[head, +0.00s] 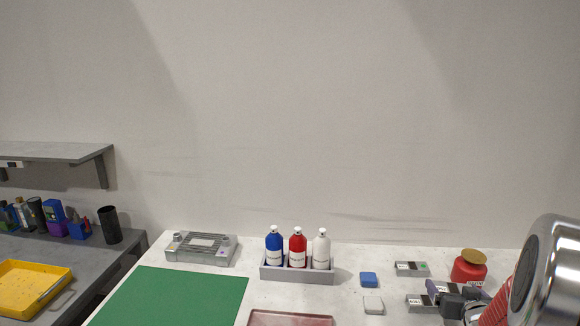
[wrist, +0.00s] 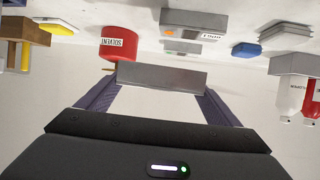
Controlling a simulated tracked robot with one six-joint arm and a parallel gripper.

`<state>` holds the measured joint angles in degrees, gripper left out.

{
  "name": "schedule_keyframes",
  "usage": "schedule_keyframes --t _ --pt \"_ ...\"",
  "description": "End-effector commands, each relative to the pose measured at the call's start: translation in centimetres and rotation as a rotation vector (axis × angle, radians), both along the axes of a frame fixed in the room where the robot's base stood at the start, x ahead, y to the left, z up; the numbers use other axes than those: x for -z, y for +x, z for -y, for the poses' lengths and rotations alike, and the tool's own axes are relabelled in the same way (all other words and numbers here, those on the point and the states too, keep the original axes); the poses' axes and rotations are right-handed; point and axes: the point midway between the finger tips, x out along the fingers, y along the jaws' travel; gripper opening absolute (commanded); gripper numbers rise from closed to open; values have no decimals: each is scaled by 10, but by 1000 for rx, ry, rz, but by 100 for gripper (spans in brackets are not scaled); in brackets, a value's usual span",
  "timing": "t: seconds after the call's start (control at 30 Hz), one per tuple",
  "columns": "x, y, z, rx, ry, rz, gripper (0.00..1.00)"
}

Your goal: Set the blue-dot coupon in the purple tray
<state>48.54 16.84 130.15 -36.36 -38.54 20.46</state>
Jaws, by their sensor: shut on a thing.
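My gripper (wrist: 160,88) has its two purple fingers shut on a grey metal coupon (wrist: 163,76), held crosswise between the tips. No dot shows on its visible face, so I cannot tell its colour. In the head view my gripper (head: 438,291) is at the lower right, above the table, partly hidden by my arm. A grey coupon with a green dot (head: 411,269) lies behind it. Another grey labelled coupon (head: 420,300) lies beside the gripper. A dull reddish-mauve tray (head: 290,319) is cut off at the bottom edge; no clearly purple tray shows.
A red solvent container (head: 468,268) stands close behind my gripper. A bottle rack (head: 296,272), a blue block (head: 369,279) and a white block (head: 373,304) are to the left. A grey fixture (head: 202,248) and green mat (head: 175,299) lie farther left. A yellow tray (head: 35,287) is on the side bench.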

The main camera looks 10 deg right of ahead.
Motion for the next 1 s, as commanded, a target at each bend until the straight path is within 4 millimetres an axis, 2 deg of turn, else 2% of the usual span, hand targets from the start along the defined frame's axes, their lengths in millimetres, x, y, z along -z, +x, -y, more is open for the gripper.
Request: schedule_keyframes --t 0.2,0.5,1.0 --pt "1 30 -46 -20 1 0 60" --pt "2 64 -114 -68 0 0 60" --pt "5 102 -240 -191 1 1 60"
